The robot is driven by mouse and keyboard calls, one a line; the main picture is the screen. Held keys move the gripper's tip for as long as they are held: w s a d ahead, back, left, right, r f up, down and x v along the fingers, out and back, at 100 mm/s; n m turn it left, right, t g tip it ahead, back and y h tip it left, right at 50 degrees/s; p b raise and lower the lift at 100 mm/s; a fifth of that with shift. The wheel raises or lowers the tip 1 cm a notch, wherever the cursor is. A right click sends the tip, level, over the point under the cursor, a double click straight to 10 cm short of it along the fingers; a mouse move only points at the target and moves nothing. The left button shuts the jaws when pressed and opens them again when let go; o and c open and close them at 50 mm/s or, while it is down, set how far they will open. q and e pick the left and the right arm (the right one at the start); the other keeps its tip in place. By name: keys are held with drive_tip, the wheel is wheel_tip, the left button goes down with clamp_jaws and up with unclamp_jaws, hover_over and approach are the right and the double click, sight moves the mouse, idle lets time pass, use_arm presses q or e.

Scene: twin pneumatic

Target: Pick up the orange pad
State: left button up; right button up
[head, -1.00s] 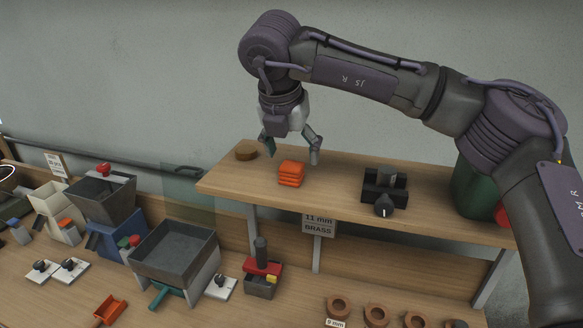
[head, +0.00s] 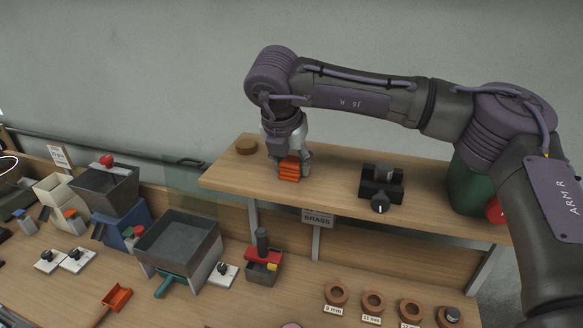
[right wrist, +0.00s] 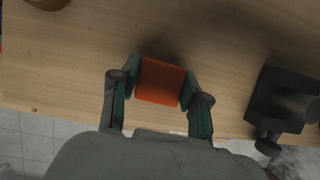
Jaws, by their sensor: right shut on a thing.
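The orange pad (head: 289,171) is a stack of flat orange layers on the raised wooden shelf (head: 335,182). My right gripper (head: 289,163) has come down over it from above, with its fingers at the pad's sides. In the right wrist view the pad (right wrist: 160,82) sits between the two fingertips of my right gripper (right wrist: 158,88), which is shut on it. The pad looks to be at shelf height; I cannot tell whether it touches the shelf. My left gripper is not in view.
A black fixture with a knob (head: 381,187) stands right of the pad, and a round brown disc (head: 246,146) lies left. A green container (head: 470,182) is at the shelf's right end. Hoppers (head: 178,243) and copper-coloured rings (head: 372,302) are on the lower bench.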

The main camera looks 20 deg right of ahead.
sight(294, 156)
drive_tip(key=shift+r, duration=0.1)
drive_tip(key=shift+r+b, duration=0.45)
drive_tip(key=shift+b, duration=0.15)
wheel_tip(294, 156, up, 3)
drive_tip(key=shift+f+b, duration=0.1)
drive_tip(key=shift+b, duration=1)
drive_tip(key=s+d+r+b, duration=0.4)
drive_tip(key=d+r, duration=0.3)
drive_tip(key=d, duration=0.3)
drive_tip(key=shift+s+d, duration=0.35)
drive_tip(key=shift+s, duration=0.05)
drive_tip(key=o, duration=0.6)
drive_tip(key=shift+c, duration=0.2)
drive_tip(key=c, duration=0.5)
